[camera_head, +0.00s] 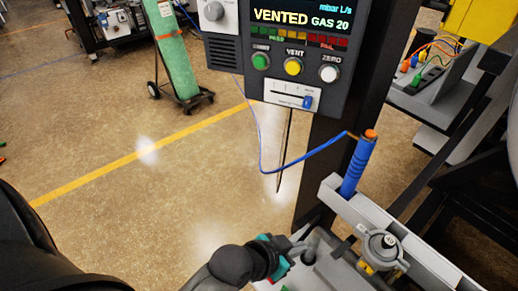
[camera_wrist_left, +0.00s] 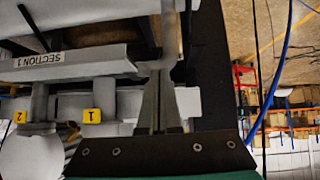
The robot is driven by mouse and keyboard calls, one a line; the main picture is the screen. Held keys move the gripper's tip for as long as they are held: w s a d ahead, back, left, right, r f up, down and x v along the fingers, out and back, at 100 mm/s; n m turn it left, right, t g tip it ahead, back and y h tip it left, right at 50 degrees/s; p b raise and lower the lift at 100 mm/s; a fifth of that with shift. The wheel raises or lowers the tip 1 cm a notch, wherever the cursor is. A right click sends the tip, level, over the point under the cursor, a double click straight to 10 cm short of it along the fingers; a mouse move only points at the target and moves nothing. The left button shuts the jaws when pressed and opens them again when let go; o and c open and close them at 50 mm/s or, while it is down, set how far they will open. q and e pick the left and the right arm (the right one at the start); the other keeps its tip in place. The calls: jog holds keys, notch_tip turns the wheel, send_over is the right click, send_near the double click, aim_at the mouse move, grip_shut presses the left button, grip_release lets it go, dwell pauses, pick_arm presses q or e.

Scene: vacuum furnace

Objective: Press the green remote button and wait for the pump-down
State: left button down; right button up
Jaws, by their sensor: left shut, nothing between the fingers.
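The green button (camera_head: 260,61) is at the left of a row on a dark grey control box (camera_head: 228,78), beside a yellow button (camera_head: 293,66) marked VENT and a white button (camera_head: 329,73) marked ZERO. The box's display (camera_head: 300,18) reads VENTED GAS 20. My left gripper (camera_head: 303,248) is low in the head view, well below the box and apart from the buttons. In the left wrist view its fingers (camera_wrist_left: 161,85) are shut and empty, beside grey equipment. The buttons do not show in that view. My right gripper is not in view.
A blue cable (camera_head: 262,150) runs from the box to a blue wand (camera_head: 358,165) on a pale rail. A grey valve knob (camera_head: 383,250) is right of my gripper. A dark post (camera_head: 330,150) stands behind. The floor left of the box is open.

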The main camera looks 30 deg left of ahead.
pick_arm(q)
jog(key=w+d+r+t+h+p, duration=0.15)
jog(key=r+t, duration=0.45)
jog(key=r, duration=1.1)
jog(key=w+d+r+t+h+p, duration=0.1)
jog(key=w+d+r+t+h, duration=0.35)
jog(key=r, duration=1.15)
jog(key=s+a+r+n+t+y, duration=0.1)
jog(key=s+a+r+n+y, duration=0.1)
jog(key=a+n+y, duration=0.8)
jog(key=s+a+r+n+t+y, duration=0.15)
jog(key=a+n+y, duration=0.45)
jog(key=y, duration=0.7)
jog(key=s+a+f+n+g+y, duration=0.1)
jog(key=a+f+n+g+y, duration=0.3)
jog(key=g, duration=0.4)
jog(key=shift+s+a, duration=0.25)
jog(key=shift+a, duration=0.1)
jog(key=shift+w, duration=0.1)
